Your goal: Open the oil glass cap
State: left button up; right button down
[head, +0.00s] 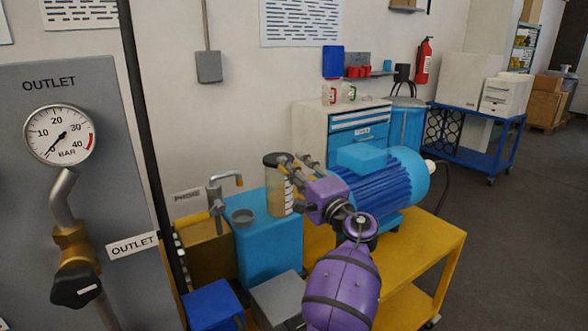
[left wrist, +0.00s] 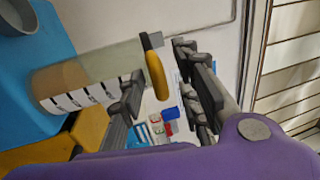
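The oil glass (head: 279,195) stands upright on a blue box, a clear cylinder with amber oil and a dark cap (head: 274,159) on top. In the left wrist view the glass (left wrist: 88,84) lies sideways across the picture. A dark piece and a yellow rounded piece (left wrist: 156,76) show at its top end; I cannot tell their exact shape. My left gripper (head: 291,168) is purple with grey fingers, at the right of the cap. Its fingers (left wrist: 165,98) are spread apart with nothing between them that I can see held. Whether a finger touches the cap is unclear. My right gripper is out of view.
A small grey cup (head: 242,216) and a bent tap (head: 222,190) stand left of the glass. A blue motor (head: 380,180) on a yellow table (head: 440,245) is close behind my gripper at the right. The outlet panel (head: 90,180) fills the left side.

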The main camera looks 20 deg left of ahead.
pick_arm(q)
jog(key=shift+c, duration=0.2)
grip_shut()
dwell(0.3)
